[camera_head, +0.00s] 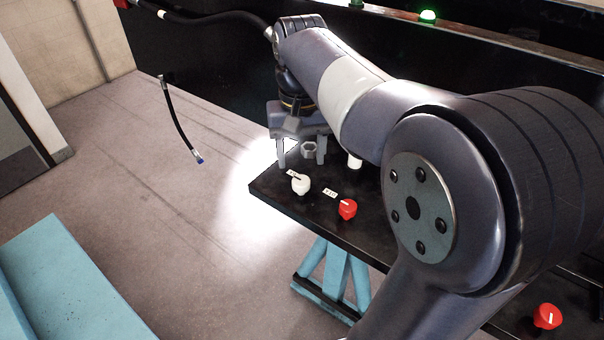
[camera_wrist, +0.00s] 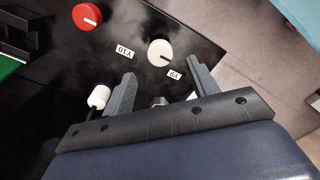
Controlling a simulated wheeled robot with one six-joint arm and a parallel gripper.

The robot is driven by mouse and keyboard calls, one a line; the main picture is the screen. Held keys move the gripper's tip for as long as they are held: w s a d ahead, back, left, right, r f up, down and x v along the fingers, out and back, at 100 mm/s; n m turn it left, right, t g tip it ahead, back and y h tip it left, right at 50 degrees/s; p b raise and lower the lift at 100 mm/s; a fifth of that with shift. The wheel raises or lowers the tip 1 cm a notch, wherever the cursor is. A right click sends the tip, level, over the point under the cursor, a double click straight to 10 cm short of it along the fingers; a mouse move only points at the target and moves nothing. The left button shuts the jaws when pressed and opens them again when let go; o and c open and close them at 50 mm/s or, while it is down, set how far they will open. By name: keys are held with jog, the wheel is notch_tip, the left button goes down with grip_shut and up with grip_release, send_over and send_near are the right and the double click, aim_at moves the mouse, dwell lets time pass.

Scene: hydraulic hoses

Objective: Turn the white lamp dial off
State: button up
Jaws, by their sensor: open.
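The white dial (camera_head: 300,184) sits on the black table top near its left corner, with a small label beside it. In the wrist view the white dial (camera_wrist: 160,52) has a dark pointer line aimed toward the lower right. My gripper (camera_head: 301,158) is open and empty, behind the dial in the head view, with its fingers pointing down. In the wrist view my gripper (camera_wrist: 161,70) has its fingertips just below the dial, one to each side, apart from it. Their exact height above the table cannot be told.
A red dial (camera_head: 347,209) is right of the white one; another red dial (camera_head: 547,317) is farther right. A white cylindrical knob (camera_wrist: 98,97) stands by the left finger. A metal ring (camera_head: 310,149) is near the fingers. A bright light patch covers the floor.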

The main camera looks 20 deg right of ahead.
aim_at(301, 180)
notch_tip(301, 180, down, 6)
jog(key=shift+r, duration=0.1)
jog(key=shift+c, duration=0.4)
jog(key=c, duration=0.9)
